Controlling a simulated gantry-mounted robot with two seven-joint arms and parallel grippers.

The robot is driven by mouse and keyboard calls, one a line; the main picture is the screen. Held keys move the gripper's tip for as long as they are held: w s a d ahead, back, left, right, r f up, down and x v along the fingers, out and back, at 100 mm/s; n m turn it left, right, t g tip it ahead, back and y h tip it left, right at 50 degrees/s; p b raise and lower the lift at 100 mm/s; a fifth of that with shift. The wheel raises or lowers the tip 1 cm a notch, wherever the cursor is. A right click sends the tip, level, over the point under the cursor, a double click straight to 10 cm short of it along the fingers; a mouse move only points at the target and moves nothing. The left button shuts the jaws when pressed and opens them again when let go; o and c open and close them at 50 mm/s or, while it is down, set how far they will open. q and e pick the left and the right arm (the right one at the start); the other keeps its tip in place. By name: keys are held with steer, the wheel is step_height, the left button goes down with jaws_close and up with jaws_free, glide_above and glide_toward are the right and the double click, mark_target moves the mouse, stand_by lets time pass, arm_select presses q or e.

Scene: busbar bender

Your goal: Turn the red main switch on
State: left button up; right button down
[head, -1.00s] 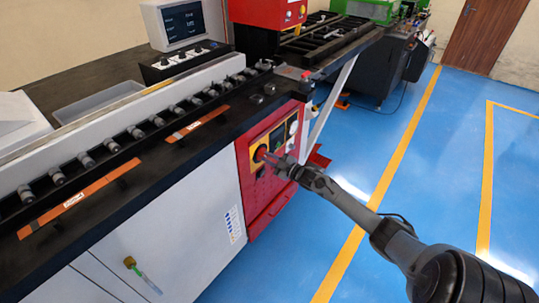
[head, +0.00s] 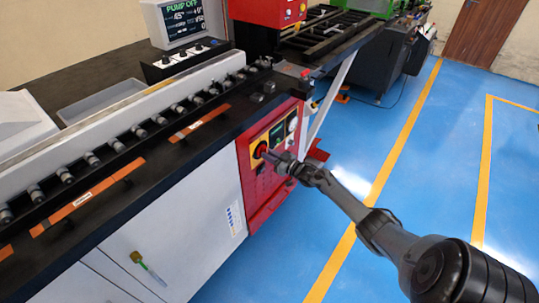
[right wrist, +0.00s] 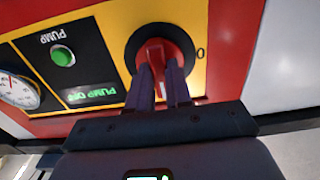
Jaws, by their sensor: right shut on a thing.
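The red main switch (head: 261,149) is a red rotary knob on a yellow plate at the left of the machine's red front panel. In the right wrist view, the red switch (right wrist: 158,52) shows with a black ring around it and a "0" mark to its right. My right gripper (head: 270,156) is at the knob; in the right wrist view its two fingers (right wrist: 160,80) are closed on the knob's red handle. The small panel display (right wrist: 90,95) is lit with green "PUMP OFF" text. My left gripper is not in view.
A green pump button (right wrist: 62,56) and a round gauge (right wrist: 18,92) sit beside the switch. The monitor (head: 183,18) on the bench reads "PUMP OFF" with several values. Blue floor with yellow lines lies open to the right.

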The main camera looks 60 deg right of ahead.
steer(key=shift+f, duration=0.15)
steer(key=c, duration=1)
jaws_free()
steer(key=shift+c, duration=0.2)
steer(key=shift+s, duration=0.1)
steer(key=s+a+p, duration=0.1)
steer(key=s+p, duration=0.3)
steer(key=s, duration=0.6)
steer(key=shift+s, duration=0.35)
